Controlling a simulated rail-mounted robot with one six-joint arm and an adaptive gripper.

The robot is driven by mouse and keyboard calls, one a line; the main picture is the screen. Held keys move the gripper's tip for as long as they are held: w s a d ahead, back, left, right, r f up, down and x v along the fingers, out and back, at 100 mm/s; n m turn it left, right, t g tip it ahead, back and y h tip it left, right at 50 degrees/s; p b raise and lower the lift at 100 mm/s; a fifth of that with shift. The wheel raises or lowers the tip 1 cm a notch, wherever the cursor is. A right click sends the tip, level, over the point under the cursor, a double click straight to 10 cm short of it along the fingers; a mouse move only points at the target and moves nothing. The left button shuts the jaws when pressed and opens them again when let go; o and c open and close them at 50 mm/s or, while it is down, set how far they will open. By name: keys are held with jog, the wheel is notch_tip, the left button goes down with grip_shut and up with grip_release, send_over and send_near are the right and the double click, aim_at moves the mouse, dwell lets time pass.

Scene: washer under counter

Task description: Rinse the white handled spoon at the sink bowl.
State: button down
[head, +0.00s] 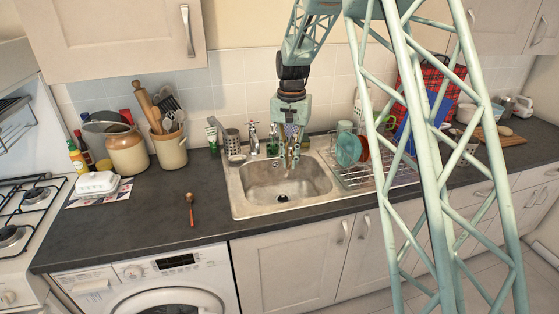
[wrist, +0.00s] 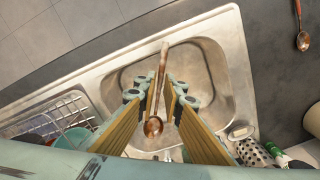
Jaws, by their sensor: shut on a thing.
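My gripper (head: 291,148) hangs over the back of the steel sink bowl (head: 262,188) and is shut on a spoon. In the wrist view the spoon (wrist: 162,62) lies between the gripper's pads (wrist: 161,98). Its pale handle end points away over the sink bowl (wrist: 205,70), and its brown, shiny scoop (wrist: 153,127) is close to the pads. In the head view the spoon is small and partly hidden by the fingers. The taps (head: 254,138) stand behind the bowl, left of my gripper. I cannot tell whether water runs.
Another spoon with a reddish handle (head: 190,208) lies on the dark counter (head: 150,225) left of the sink. A dish rack (head: 385,178) with dishes stands right of the bowl. A holed metal holder (head: 232,142) and a green tube (head: 212,138) stand behind left.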

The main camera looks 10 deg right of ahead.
jog(key=w+a+f+m+p, duration=0.1)
jog(key=w+f+m+p, duration=0.5)
jog(key=w, duration=0.5)
jog(key=shift+a+f+m, duration=0.3)
jog(key=shift+f+m, duration=0.2)
jog(key=shift+f, duration=0.35)
jog(key=shift+f, duration=0.15)
jog(key=shift+f+b, duration=3.15)
jog(key=shift+f, duration=6.1)
jog(key=shift+f, duration=0.1)
jog(key=shift+r, duration=0.2)
